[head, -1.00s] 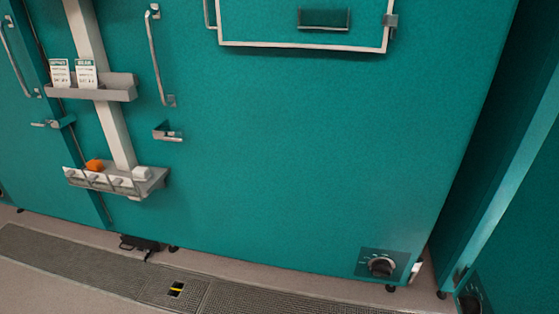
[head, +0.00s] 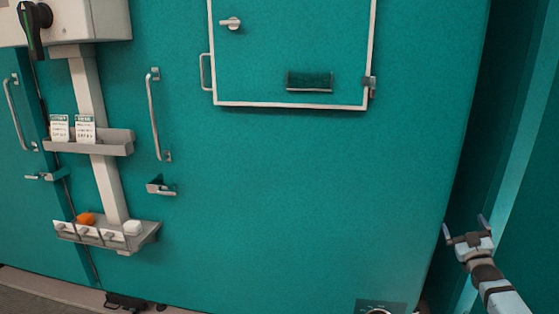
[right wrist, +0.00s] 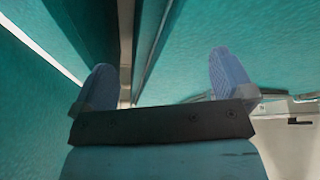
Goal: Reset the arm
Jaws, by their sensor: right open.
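My right gripper (head: 466,231) is at the lower right of the head view, in front of the gap beside the teal chamber's right edge. Its two fingers are spread apart with nothing between them. In the right wrist view the blue-grey finger pads (right wrist: 165,80) stand wide apart, with teal panels and a narrow gap beyond. I cannot tell how far the fingers are from the panels. My left gripper is in neither view.
The teal chamber (head: 300,200) fills most of the head view. It carries a framed hatch (head: 290,45), a long handle (head: 155,115), a card shelf (head: 90,147) and a lower rack (head: 148,235) with an orange item (head: 86,219). A dial panel (head: 378,307) is at the bottom.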

